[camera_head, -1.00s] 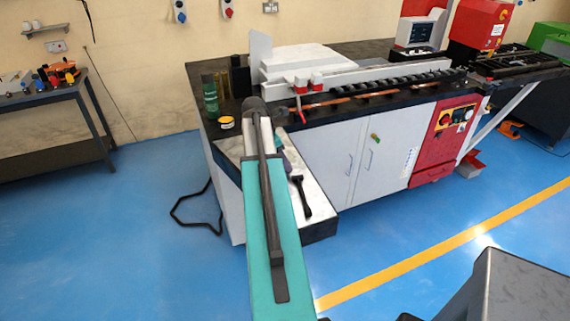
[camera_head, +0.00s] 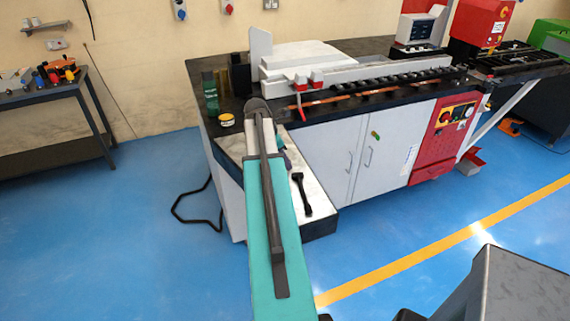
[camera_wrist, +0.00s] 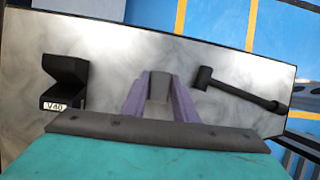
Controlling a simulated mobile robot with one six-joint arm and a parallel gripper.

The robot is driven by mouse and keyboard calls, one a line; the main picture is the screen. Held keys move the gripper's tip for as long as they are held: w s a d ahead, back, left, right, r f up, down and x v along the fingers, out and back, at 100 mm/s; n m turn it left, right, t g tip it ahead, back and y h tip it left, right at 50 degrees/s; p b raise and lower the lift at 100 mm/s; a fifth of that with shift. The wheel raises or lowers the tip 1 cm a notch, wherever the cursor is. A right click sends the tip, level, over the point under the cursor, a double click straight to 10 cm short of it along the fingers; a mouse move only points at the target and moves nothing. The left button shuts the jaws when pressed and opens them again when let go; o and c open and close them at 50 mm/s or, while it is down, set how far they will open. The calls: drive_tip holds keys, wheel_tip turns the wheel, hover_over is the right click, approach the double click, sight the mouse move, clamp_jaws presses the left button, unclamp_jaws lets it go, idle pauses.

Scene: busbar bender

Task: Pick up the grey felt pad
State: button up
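In the wrist view, a small grey piece (camera_wrist: 159,88), which looks like the felt pad, sits between the purple fingertips of my gripper (camera_wrist: 160,80). It fills most of the gap. I cannot tell whether the fingers press on it or only stand on both sides, nor whether it touches the pale tray surface. In the head view my arm reaches to the pale shelf at the bench's left end and hides most of my gripper and the pad.
On the pale shelf (camera_wrist: 215,65) lie a black hammer-like tool (camera_wrist: 240,90) right of my gripper and a dark V-shaped block (camera_wrist: 66,80) labelled V40 to its left. A yellow tin (camera_head: 225,120) and a green bottle (camera_head: 210,93) stand on the bench (camera_head: 340,48) behind.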

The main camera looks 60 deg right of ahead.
drive_tip(key=c, duration=0.3)
drive_tip(key=shift+r, duration=0.15)
drive_tip(key=shift+r+b, duration=0.85)
drive_tip(key=shift+r, duration=0.45)
drive_tip(key=s+d+r+b, duration=0.1)
drive_tip(key=s+d+b, duration=0.1)
drive_tip(key=s, duration=0.5)
drive_tip(key=s+d+r+b, duration=0.1)
drive_tip(key=s+d+b, duration=0.2)
drive_tip(key=s, duration=0.5)
drive_tip(key=shift+s, duration=0.15)
